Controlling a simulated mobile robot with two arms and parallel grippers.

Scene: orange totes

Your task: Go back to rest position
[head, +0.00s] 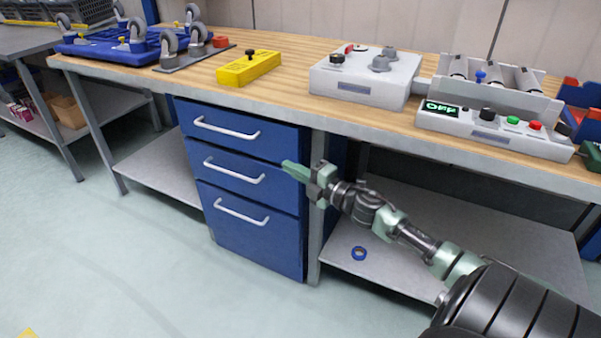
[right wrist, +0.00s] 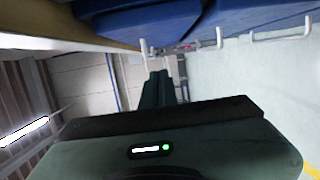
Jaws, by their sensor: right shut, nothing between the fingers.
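My right gripper (head: 293,170) reaches in from the lower right in the head view, in front of the blue drawer unit (head: 290,230) under the workbench. Its green fingers are shut with nothing between them, and they point left, just right of the middle drawer's handle (head: 234,171). A gap to the handle cannot be judged exactly. In the right wrist view the closed fingertips (right wrist: 158,88) show at the centre, with drawer handles along the top. My left gripper is not in view.
The wooden workbench (head: 290,47) holds a yellow block (head: 249,69), a grey box with knobs (head: 365,78), and a control panel (head: 495,128) reading OFF. A blue ring (head: 359,253) lies on the lower shelf (head: 400,262). The floor (head: 120,260) at left is clear.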

